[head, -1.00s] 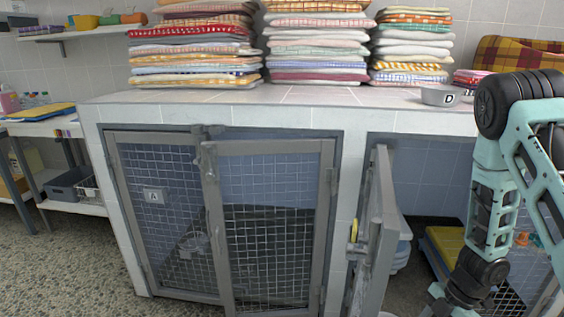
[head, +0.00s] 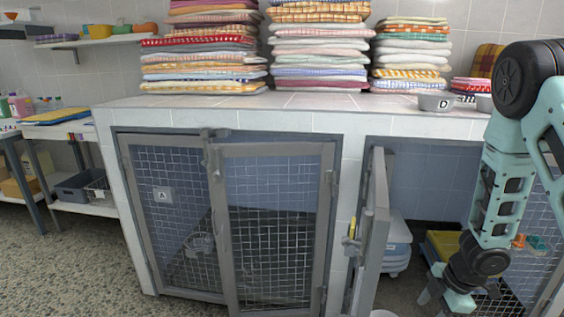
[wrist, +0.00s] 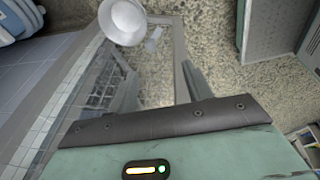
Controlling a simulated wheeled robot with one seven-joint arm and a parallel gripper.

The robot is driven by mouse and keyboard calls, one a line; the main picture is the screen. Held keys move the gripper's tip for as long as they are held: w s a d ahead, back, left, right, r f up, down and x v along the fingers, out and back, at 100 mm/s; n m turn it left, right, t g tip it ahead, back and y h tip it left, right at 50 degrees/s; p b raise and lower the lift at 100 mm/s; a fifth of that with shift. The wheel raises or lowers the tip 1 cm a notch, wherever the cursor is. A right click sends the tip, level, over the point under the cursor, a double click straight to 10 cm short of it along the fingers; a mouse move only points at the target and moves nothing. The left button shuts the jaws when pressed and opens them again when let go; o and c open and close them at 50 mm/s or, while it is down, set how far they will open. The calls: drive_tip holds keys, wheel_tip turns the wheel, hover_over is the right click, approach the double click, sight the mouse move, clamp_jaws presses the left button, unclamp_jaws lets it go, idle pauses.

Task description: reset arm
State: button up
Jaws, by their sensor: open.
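My arm hangs down at the right of the head view. My gripper (head: 440,298) is low in front of the right kennel's opening, partly cut off by the frame's bottom edge. In the wrist view my gripper (wrist: 160,88) shows two spread fingers with nothing between them. The open mesh door (head: 372,240) of the right kennel stands just left of the gripper. In the wrist view a mesh door (wrist: 88,85) lies beside and behind the left finger, and a white bowl (wrist: 122,22) is beyond the fingers. I cannot tell whether the gripper touches the door.
The left kennel's mesh doors (head: 270,230), one tagged A, are shut or nearly so. Towel stacks (head: 320,45) and a bowl marked D (head: 436,101) stand on the tiled counter (head: 300,118). A pale blue bin (head: 396,245) stands inside the right kennel. Speckled floor (head: 90,275) is clear at left.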

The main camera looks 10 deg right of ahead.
wheel_tip(320, 180, up, 12)
drive_tip(key=w+a+m+t+h, duration=0.1)
drive_tip(key=w+m+t+h, duration=0.15)
drive_tip(key=m, duration=0.55)
drive_tip(key=s+a+r+m+g, duration=0.1)
drive_tip(key=s+a+r+m, duration=0.5)
drive_tip(key=r, duration=0.1)
drive_tip(key=s+a+r+n+g, duration=0.2)
drive_tip(key=s+a+n, duration=0.1)
drive_tip(key=s+a, duration=0.6)
drive_tip(key=s+a+r+n+g, duration=0.1)
drive_tip(key=s+a+n, duration=0.2)
drive_tip(key=s+a, duration=0.65)
wheel_tip(320, 180, up, 19)
drive_tip(key=w+a+p, duration=0.2)
drive_tip(key=p, duration=1.6)
drive_tip(key=shift+w+f+y, duration=0.2)
drive_tip(key=shift+w+y, duration=0.1)
drive_tip(key=shift+y, duration=0.05)
